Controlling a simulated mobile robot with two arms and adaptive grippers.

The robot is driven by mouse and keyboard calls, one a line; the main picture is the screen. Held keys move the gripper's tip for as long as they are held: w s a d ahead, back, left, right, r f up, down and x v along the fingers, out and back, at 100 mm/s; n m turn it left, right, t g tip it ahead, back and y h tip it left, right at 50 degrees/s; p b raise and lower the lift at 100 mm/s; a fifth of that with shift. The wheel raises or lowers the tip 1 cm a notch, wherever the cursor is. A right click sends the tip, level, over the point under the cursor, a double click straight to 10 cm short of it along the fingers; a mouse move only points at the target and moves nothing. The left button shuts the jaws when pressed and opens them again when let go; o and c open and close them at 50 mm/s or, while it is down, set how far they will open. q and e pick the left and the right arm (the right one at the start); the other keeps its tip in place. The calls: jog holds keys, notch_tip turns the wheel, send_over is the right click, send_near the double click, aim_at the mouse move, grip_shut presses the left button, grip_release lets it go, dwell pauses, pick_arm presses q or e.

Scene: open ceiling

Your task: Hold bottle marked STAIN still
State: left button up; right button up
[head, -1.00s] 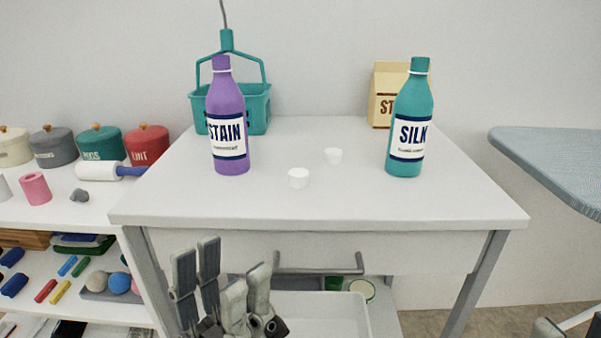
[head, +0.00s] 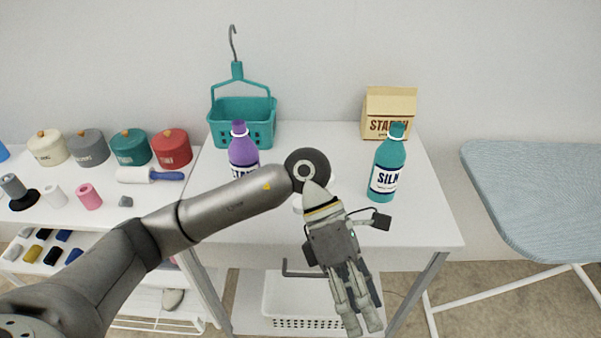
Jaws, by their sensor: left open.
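The purple STAIN bottle (head: 243,150) stands upright on the white table, its lower part and much of its label hidden behind my left arm. My left gripper (head: 365,332) is open and empty, its fingers pointing down in front of the table's front edge. It is to the right of the STAIN bottle, nearer to me, and apart from it. The teal SILK bottle (head: 387,168) stands upright at the right of the table. My right gripper is not in view.
The white table (head: 425,218) also holds a teal basket (head: 262,130) with a hook and a STARCH carton (head: 389,112) at the back. A shelf with several lidded tins stands left. An ironing board (head: 540,190) is at right. A white basket (head: 290,300) sits below.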

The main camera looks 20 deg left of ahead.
pick_arm(q)
jog(key=w+a+r+n+t+y+p, duration=0.1)
jog(key=w+a+r+t+y+p, duration=0.2)
jog(key=w+a+r, duration=0.2)
jog(key=w+a+r+n+t+y+p, duration=0.1)
jog(key=w+a+r+t+y+p, duration=0.3)
jog(key=w+a, duration=0.8)
jog(key=shift+w+r, duration=0.5)
jog(key=shift+w, duration=0.1)
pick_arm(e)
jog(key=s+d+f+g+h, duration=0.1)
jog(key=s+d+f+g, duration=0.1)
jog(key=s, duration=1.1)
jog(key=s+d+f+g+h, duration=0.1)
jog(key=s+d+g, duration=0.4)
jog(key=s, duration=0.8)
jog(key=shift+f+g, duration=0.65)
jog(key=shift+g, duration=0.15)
pick_arm(q)
jog(key=shift+d+f+p, duration=0.15)
jog(key=shift+f+p, duration=0.4)
jog(key=shift+f, duration=2.25)
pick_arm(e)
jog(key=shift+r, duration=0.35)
